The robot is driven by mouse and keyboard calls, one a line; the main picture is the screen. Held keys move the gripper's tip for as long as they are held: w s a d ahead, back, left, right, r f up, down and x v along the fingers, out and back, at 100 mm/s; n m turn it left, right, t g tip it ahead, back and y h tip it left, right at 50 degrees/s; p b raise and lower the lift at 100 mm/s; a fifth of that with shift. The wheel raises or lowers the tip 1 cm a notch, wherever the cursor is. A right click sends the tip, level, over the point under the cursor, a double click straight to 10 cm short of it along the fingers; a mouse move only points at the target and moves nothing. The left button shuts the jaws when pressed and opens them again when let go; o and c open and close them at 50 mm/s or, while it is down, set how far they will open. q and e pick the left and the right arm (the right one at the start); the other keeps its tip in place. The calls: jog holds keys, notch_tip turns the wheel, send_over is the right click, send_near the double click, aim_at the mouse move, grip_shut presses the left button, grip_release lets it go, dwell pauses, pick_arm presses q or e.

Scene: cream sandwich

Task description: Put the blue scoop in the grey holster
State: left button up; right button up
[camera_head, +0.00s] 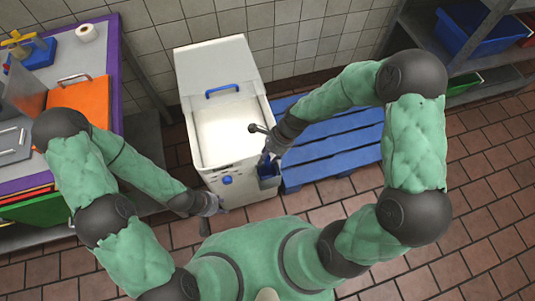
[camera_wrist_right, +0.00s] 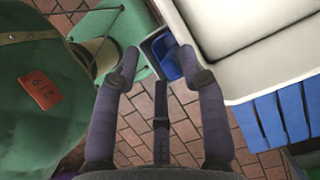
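The grey holster (camera_wrist_right: 152,44) is a small open box on the outer wall of the white cream machine. It shows at the machine's right front corner in the head view (camera_head: 268,182). A blue part of what looks like the scoop (camera_wrist_right: 168,58) sits inside the holster; the rest of its shape is unclear. My right gripper (camera_wrist_right: 159,62) is open, with its fingers spread around the holster area and nothing visibly held. In the head view it is beside the machine's right wall (camera_head: 268,148). My left gripper (camera_head: 214,206) hangs low at the machine's front left; its fingers are too small to read.
The white machine (camera_head: 186,110) has an open tub of pale cream and a lid with a blue handle (camera_head: 222,91). A blue pallet (camera_head: 335,148) lies to its right. A purple-edged table (camera_head: 113,60) with an orange board (camera_head: 82,100) stands at left. A shelf holds a blue crate (camera_head: 460,38).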

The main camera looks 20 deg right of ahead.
jog(key=shift+r, duration=0.4)
jog(key=p+v, duration=0.6)
jog(key=v, duration=0.6)
jog(key=s+a+f+n, duration=0.3)
jog(key=s+f+n, duration=0.2)
jog(key=f+n, duration=0.2)
jog(key=s+a+f+n, duration=0.2)
jog(key=s+f+n, duration=0.2)
jog(key=f+n, duration=0.4)
jog(key=shift+s+a+f+n, duration=0.3)
jog(key=shift+s+a+f, duration=0.1)
jog(key=shift+f, duration=1.8)
